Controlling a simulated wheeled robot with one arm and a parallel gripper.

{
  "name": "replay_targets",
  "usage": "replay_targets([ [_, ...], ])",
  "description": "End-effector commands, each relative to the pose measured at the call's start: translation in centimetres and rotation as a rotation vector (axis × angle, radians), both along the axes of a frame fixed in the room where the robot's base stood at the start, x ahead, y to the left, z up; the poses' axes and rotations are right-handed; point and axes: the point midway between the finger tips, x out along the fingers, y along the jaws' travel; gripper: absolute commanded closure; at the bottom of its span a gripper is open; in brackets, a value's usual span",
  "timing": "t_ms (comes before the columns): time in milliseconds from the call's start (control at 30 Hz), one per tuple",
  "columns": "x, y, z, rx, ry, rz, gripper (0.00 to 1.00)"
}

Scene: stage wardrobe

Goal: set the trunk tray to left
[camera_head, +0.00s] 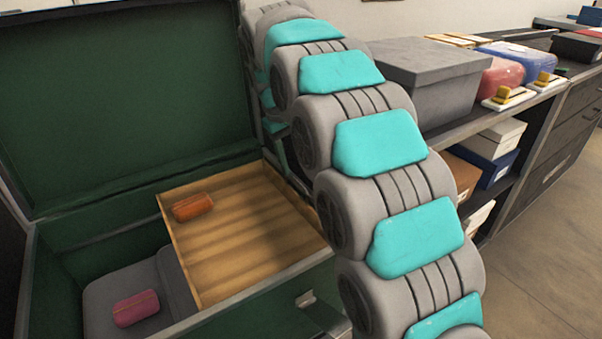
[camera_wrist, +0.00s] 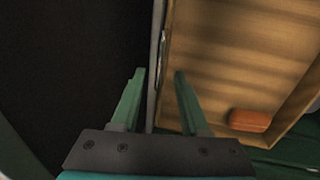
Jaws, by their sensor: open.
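The trunk (camera_head: 250,302) stands open, green inside, with its lid raised at the back. The wooden trunk tray (camera_head: 240,245) sits at the right side of the trunk and also fills the right of the wrist view (camera_wrist: 235,60). An orange roll (camera_head: 193,207) lies in the tray; it shows in the wrist view too (camera_wrist: 250,120). My gripper (camera_wrist: 160,74) is open, its two green fingers on either side of a thin upright edge beside the tray. The right finger is over the tray's inside. Whether the fingers touch the edge cannot be told. My arm hides the tray's right end in the head view.
Left of the tray, the trunk's lower floor shows grey folded cloth (camera_head: 110,287) and a pink roll (camera_head: 136,308). Right of my arm, a counter holds a grey box (camera_head: 430,75) and colored bundles (camera_head: 500,76), with boxes on shelves below. Floor is clear at right.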

Motion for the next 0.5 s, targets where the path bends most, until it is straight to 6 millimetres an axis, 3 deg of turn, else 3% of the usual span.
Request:
replay_targets([
  [300,0.4,-0.7,-3.9,0.001,0.002,0.0,0.55],
  [500,0.5,-0.8,-4.7,0.002,0.001,-0.001,0.55],
])
